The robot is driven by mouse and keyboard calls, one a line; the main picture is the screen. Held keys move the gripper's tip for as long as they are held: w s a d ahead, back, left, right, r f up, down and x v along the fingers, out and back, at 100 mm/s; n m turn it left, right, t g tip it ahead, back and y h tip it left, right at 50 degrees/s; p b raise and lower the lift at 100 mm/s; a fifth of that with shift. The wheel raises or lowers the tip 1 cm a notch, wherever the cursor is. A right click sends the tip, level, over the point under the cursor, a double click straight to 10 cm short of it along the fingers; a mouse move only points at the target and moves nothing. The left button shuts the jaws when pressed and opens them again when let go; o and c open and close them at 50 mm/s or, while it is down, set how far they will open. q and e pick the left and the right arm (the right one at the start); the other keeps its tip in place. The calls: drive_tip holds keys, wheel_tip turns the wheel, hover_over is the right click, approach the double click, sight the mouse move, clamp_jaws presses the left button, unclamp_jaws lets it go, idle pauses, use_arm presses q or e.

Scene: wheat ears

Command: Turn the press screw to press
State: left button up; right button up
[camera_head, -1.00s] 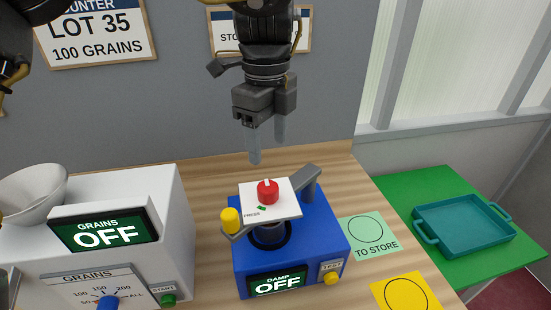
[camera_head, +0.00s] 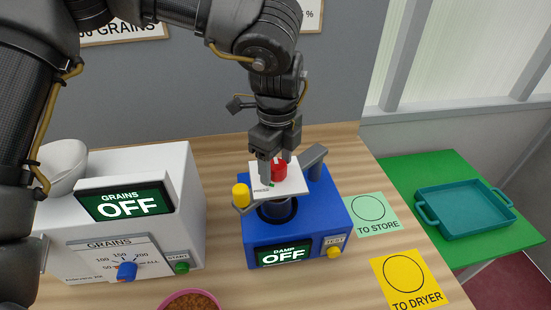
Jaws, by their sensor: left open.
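The press screw is a red knob (camera_head: 279,172) on a white plate marked PRESS (camera_head: 297,184), on top of the blue damp meter (camera_head: 318,214). The meter's screen (camera_head: 283,256) reads DAMP OFF. My left gripper (camera_head: 277,170) points down over the plate, with its fingers open and apparently one on each side of the red knob. Whether they touch the knob cannot be told. A yellow knob (camera_head: 241,195) sits at the plate's left end, and a grey lever (camera_head: 314,156) stands at its right. My right gripper is not in view.
The white grain counter (camera_head: 180,220) stands left, its screen reading GRAINS OFF. A pink bowl of grain (camera_head: 170,297) is at the front. A green TO STORE card (camera_head: 385,224) and yellow TO DRYER card (camera_head: 425,297) lie right. A teal tray (camera_head: 424,215) rests on a green table.

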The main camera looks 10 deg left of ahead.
use_arm(q)
drive_tip(key=shift+a, duration=0.1)
drive_tip(key=c, duration=1)
drive_tip(key=shift+o, duration=0.2)
drive_tip(key=shift+f+m, duration=0.1)
drive_tip(key=shift+m, duration=0.2)
